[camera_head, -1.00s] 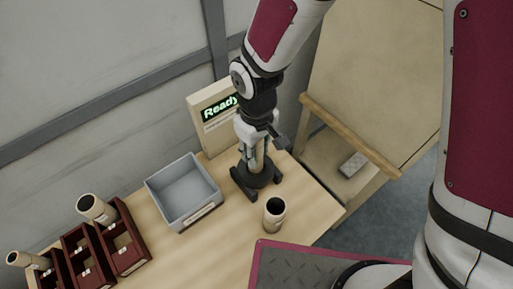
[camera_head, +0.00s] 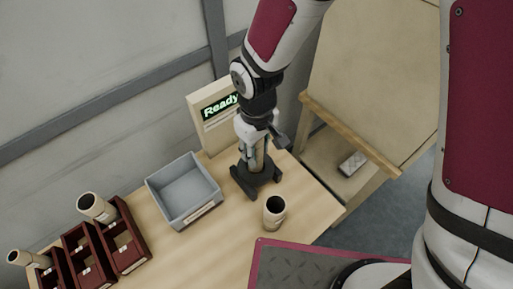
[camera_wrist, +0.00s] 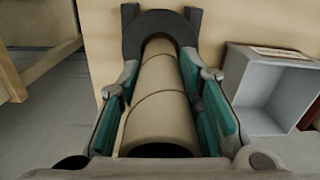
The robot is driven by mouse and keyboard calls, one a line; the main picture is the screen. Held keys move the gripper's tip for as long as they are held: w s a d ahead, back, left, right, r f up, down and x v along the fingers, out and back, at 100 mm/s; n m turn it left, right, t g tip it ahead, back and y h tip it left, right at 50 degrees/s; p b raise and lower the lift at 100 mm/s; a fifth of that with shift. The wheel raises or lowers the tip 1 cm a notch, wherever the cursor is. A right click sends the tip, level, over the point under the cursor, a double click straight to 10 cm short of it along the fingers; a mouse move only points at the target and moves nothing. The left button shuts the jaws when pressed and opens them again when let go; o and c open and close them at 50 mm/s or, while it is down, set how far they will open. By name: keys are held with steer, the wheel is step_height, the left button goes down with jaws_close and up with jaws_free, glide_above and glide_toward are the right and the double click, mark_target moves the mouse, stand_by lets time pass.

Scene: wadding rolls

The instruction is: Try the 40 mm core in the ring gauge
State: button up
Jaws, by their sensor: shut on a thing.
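My gripper (camera_head: 256,158) is shut on a tan cardboard core (camera_wrist: 158,105). The core stands between the teal-padded fingers, and its open near end faces the wrist camera. Its far end meets the dark ring gauge (camera_wrist: 190,20), which curves around it in the wrist view. I cannot tell how deep the core sits in the ring. In the head view the dark gauge (camera_head: 244,184) is on the table under my gripper, partly hidden by it. No size mark shows on the held core.
Another core (camera_head: 273,219) stands upright right of the gauge, near the table edge. A grey bin (camera_head: 184,217) is to the left. Dark red racks (camera_head: 131,258) with tilted cores (camera_head: 97,208) are at far left. A panel reading "Ready" (camera_head: 212,112) stands behind.

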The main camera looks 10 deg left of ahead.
steer(key=shift+f+b, duration=0.85)
steer(key=shift+f, duration=1.5)
stand_by(2.3)
stand_by(2.0)
step_height(320, 180, up, 10)
steer(key=p, duration=0.5)
stand_by(0.6)
